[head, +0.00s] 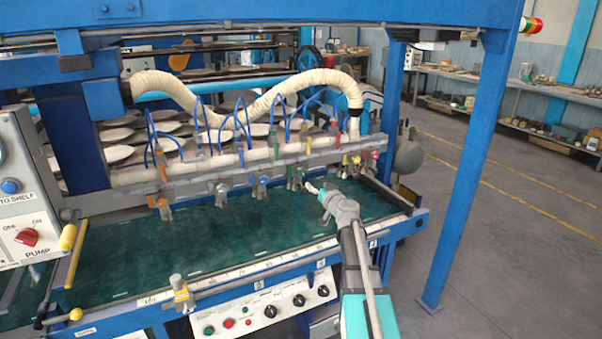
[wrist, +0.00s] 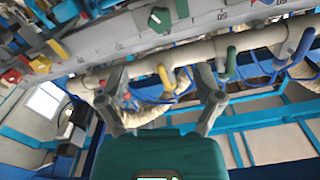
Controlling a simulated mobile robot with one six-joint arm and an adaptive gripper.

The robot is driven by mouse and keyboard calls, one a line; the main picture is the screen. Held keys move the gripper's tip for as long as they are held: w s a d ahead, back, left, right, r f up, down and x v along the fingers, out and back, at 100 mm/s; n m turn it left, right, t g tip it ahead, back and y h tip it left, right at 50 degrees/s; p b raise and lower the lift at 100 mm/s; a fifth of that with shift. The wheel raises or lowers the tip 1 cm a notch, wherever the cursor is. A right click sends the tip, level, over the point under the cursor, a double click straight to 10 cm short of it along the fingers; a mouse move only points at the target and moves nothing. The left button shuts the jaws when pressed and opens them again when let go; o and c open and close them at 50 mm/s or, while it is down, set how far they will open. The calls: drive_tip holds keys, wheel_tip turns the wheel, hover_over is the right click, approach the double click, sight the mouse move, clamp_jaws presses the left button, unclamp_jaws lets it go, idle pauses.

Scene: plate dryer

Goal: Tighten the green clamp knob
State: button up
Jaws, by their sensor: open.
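A clamp with a green knob (head: 296,172) hangs under the front rail, right of the middle in the head view. In the wrist view a green knob (wrist: 159,19) sits on the scaled rail at the top centre, beyond my fingertips. My gripper (head: 314,188) is just right of and slightly below the green clamp, over the green bed. In the wrist view my gripper (wrist: 158,72) has its two fingers spread with nothing held between them. The fingers look apart from the knob; the exact gap cannot be told.
Other clamps, one orange (head: 159,202), hang along the rail (head: 235,157). A pipe with blue hoses and coloured valve handles, one yellow (wrist: 165,77), runs close behind the fingers. The green bed (head: 230,232) is mostly clear.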

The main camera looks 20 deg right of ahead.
sight(303, 172)
drive_tip(key=w, duration=1.2)
drive_tip(key=shift+w+a, duration=0.15)
drive_tip(key=shift+a, duration=0.05)
drive_tip(key=shift+c, duration=0.2)
drive_tip(key=c, duration=1.1)
